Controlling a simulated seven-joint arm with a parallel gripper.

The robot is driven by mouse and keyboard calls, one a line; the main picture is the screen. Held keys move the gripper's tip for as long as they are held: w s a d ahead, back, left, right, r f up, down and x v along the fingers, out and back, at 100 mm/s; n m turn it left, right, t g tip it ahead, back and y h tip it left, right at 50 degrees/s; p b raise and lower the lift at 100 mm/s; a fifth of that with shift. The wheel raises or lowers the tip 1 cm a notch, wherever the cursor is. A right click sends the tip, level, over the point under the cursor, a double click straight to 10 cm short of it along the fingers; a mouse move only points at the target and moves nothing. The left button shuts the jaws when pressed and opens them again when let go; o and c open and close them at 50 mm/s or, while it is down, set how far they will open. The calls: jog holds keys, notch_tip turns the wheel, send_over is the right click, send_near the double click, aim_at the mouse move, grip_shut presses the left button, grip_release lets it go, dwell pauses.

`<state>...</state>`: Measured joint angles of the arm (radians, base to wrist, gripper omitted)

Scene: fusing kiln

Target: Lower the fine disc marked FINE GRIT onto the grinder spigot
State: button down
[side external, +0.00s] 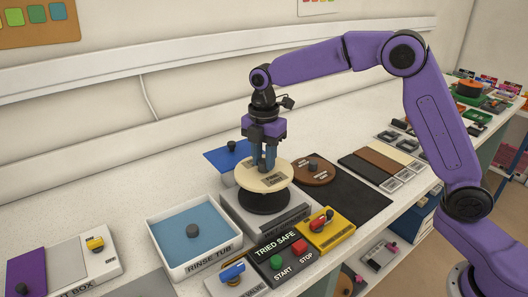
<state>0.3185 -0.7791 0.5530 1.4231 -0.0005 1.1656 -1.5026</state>
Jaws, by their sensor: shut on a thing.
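The cream disc (248,181) has a small dark label that is too small to read. My gripper (265,168) points straight down and is shut at the middle of the disc, seemingly on its knob, which the fingers hide. The disc looks about level. It is over the black round head (264,203) of the grey grinder (236,209). The disc hides the spigot, and I cannot tell whether disc and grinder touch.
A brown disc (321,176) with a dark knob lies on the black mat (352,200) to the right. The rinse tub (154,243), the START/STOP panel (270,255) and a yellow switch box (335,236) stand in front. A blue panel (220,156) is behind.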

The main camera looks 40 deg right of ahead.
aim_at(264, 161)
jog(key=shift+f, duration=2.1)
jog(key=shift+f, duration=1.05)
dwell(0.3)
jog(key=c, duration=0.8)
grip_release()
notch_tip(264, 161, up, 17)
jog(key=shift+r, duration=0.2)
